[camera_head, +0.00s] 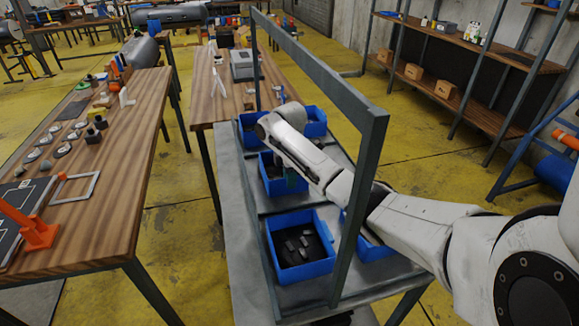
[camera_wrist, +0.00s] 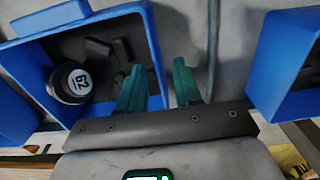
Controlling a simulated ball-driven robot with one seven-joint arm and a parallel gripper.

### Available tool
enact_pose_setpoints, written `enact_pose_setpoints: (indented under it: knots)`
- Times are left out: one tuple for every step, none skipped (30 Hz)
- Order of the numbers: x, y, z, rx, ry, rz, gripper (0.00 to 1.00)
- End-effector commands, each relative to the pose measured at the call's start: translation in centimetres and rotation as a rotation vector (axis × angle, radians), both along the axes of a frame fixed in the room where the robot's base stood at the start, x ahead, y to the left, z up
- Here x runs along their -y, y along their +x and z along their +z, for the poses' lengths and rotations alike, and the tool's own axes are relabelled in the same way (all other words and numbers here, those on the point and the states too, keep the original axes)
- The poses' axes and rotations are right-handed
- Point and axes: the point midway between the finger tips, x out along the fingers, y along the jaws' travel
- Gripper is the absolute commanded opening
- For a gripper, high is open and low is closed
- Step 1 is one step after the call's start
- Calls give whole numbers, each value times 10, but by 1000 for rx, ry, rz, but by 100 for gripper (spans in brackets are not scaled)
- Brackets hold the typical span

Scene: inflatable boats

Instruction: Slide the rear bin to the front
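Several blue open bins stand on a grey metal rack in the head view: rear bins (camera_head: 250,140) and (camera_head: 316,122), a middle bin (camera_head: 270,188) and a front bin (camera_head: 300,273) holding dark blocks. My gripper (camera_head: 290,182) is low at the middle bin, largely hidden by my white arm. In the wrist view, its green fingers (camera_wrist: 160,88) are apart. The left finger is over the inside of a blue bin (camera_wrist: 153,45), the right finger outside its wall. Whether either touches the wall is unclear. That bin holds dark blocks and a round black numbered piece (camera_wrist: 70,83).
A grey metal frame (camera_head: 340,88) arches over the rack, with a post near my arm. Another blue bin (camera_wrist: 268,70) stands right of the fingers in the wrist view. A wooden table (camera_head: 125,150) is left, with yellow floor between.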

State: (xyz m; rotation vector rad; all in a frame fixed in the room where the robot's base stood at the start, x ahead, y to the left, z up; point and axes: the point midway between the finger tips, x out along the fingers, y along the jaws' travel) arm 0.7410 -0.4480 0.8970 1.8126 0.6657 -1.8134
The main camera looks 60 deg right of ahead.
Motion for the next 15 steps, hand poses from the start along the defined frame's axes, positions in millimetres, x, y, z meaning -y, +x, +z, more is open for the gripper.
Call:
enact_pose_setpoints:
  knots:
    - [0,-1,-4,-2,1,0,34]
    - [0,-1,-6,-1,1,0,34]
    - [0,0,-8,0,0,0,34]
    - [0,0,-9,0,0,0,34]
    - [0,-1,-10,0,0,0,34]
    - [0,-1,-11,-1,1,0,34]
    - [0,-1,-12,-1,1,0,34]
    - [0,-1,-12,-1,1,0,34]
    - [0,-1,-12,-1,1,0,34]
    - [0,-1,-12,0,0,0,34]
    - [0,-1,-12,0,0,0,34]
    - [0,-1,-12,0,0,0,34]
    - [0,-1,-12,0,0,0,34]
    - [0,-1,-12,0,0,0,34]
    - [0,-1,-12,0,0,0,31]
